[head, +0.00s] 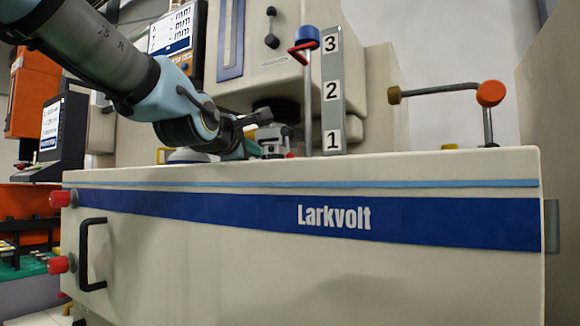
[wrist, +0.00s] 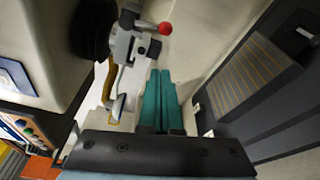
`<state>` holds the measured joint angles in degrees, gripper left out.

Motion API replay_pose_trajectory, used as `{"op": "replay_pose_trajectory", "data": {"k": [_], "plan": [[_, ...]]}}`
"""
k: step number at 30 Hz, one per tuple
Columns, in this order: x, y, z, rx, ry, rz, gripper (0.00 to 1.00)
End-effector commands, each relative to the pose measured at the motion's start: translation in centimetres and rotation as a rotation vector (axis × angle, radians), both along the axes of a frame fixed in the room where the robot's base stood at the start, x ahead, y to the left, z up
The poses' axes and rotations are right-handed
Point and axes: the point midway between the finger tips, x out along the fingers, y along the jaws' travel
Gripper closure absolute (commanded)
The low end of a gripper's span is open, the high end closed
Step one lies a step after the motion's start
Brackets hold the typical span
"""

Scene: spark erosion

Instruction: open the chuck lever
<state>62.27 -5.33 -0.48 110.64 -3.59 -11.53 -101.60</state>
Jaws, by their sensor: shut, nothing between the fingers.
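The chuck (wrist: 128,42) is a grey metal block below a dark round ribbed part (wrist: 92,30) in the wrist view. A short lever with a red ball knob (wrist: 165,28) sticks out from its side. In the head view the chuck (head: 272,138) shows small, just right of my wrist, and its lever is hard to make out. My gripper (wrist: 160,73) has teal fingers, pressed together and empty. The fingertips are apart from the knob, below it in the wrist picture. In the head view my gripper (head: 238,152) is partly hidden by my wrist and the tank's front wall.
The tank wall (head: 300,235) marked Larkvolt stands in front. A numbered post (head: 331,95) and a rod with a blue cap (head: 306,38) stand right of the chuck. A bent pipe with an orange knob (head: 490,93) is farther right. A grey slatted panel (wrist: 245,80) shows at right.

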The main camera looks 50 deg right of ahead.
Motion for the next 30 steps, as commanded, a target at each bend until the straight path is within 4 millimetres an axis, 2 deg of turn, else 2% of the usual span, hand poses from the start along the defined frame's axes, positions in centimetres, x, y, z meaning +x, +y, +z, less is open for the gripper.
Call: {"op": "replay_pose_trajectory", "data": {"k": [1,4,16,30], "plan": [[-0.7,-0.2,-0.2,-0.008,0.013,-0.010,1.00],[-1.2,-0.3,-0.1,-0.015,0.025,-0.017,1.00],[-0.8,-0.9,0.0,-0.013,0.024,-0.016,1.00],[2.5,-7.5,-0.4,-0.011,0.022,-0.016,1.00]]}}
